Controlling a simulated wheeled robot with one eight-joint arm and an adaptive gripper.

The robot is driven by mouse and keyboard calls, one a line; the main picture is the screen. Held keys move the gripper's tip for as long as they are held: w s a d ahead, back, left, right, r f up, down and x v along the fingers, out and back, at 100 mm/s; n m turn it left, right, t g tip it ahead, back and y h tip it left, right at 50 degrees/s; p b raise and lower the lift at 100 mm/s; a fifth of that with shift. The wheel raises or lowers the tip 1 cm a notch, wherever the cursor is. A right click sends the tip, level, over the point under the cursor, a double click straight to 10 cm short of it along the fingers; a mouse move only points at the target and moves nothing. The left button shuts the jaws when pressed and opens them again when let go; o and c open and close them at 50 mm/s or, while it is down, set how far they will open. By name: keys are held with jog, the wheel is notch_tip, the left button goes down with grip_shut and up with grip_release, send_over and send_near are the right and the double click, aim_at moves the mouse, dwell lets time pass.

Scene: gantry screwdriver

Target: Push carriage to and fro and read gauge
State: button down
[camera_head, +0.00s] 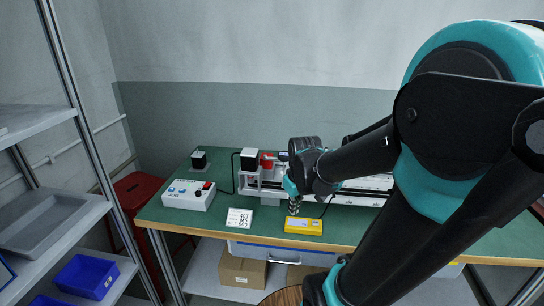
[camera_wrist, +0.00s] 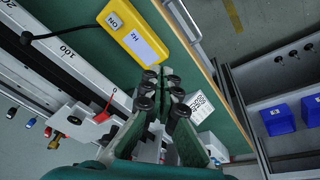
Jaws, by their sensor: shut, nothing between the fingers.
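My gripper (camera_head: 294,207) points down in front of the white gantry rail (camera_head: 352,198), shut and empty. Its closed fingers (camera_wrist: 161,76) also show in the wrist view. The white carriage (camera_wrist: 80,128), with a red pointer (camera_wrist: 106,106), sits beside the scaled rail (camera_wrist: 45,28), apart from the fingertips. In the head view my arm hides part of the rail, and a red part (camera_head: 267,161) shows left of my wrist. In the wrist view the gauge (camera_wrist: 138,30) shows "ON" and "Hz"; I cannot make out a number.
A white control box (camera_head: 188,195) and a printed white card (camera_head: 239,218) lie left on the green bench (camera_head: 180,222). A black motor block (camera_head: 199,160) stands behind the box. A dark cable joins the gauge. Shelving (camera_head: 62,212) with blue bins stands further left.

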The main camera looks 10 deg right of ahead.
jog(key=w+a+r+n+g, duration=0.3)
jog(key=w+r+n, duration=0.7)
jog(key=w+r, duration=0.3)
jog(key=f, duration=0.3)
jog(key=w+f, duration=0.1)
jog(key=f, duration=0.5)
jog(key=shift+w+a+f, duration=0.15)
jog(key=shift+w, duration=0.1)
jog(key=shift+s+d, duration=0.3)
jog(key=shift+d, duration=0.5)
dwell(0.3)
notch_tip(320, 180, up, 8)
jog(key=a, duration=0.2)
jog(key=shift+w, duration=0.3)
dwell(0.5)
